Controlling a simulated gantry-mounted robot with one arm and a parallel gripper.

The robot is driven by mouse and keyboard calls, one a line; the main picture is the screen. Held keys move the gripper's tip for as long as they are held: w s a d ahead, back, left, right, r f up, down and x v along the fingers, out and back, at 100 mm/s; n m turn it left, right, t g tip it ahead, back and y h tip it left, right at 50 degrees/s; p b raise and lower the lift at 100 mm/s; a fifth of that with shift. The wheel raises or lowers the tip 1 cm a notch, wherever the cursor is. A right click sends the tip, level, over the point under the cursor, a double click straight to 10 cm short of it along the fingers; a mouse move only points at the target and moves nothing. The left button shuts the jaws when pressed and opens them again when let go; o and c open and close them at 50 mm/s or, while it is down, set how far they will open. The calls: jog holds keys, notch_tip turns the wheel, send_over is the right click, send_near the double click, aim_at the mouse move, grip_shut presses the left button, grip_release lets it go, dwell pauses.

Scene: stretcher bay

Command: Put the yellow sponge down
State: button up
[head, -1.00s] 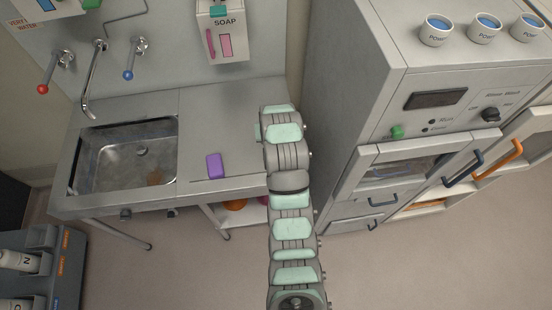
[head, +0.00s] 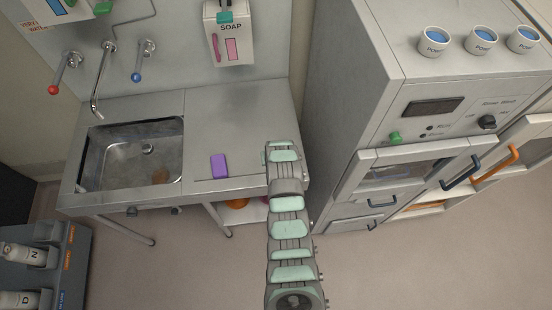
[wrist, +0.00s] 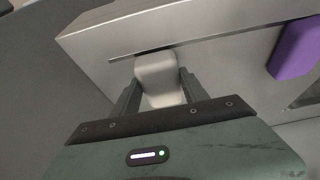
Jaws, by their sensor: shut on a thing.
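My gripper (wrist: 160,92) is shut on a pale, off-white block (wrist: 157,70) in the wrist view. No yellow shows on it. The block is over the steel counter (wrist: 95,45), by a thin dark groove near the front edge; I cannot tell whether it touches the surface. In the head view my arm ends at the counter's front right part, and its links hide the gripper and the block. No yellow sponge shows elsewhere in either view.
A purple block (head: 219,166) lies on the counter (head: 235,120) between the sink (head: 135,155) and my arm; it also shows in the wrist view (wrist: 296,48). A grey cabinet (head: 335,110) stands close on the right. The counter behind my arm is clear.

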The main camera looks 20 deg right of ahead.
jog(key=shift+f, duration=0.15)
jog(key=shift+f, duration=0.15)
jog(key=o, duration=1.6)
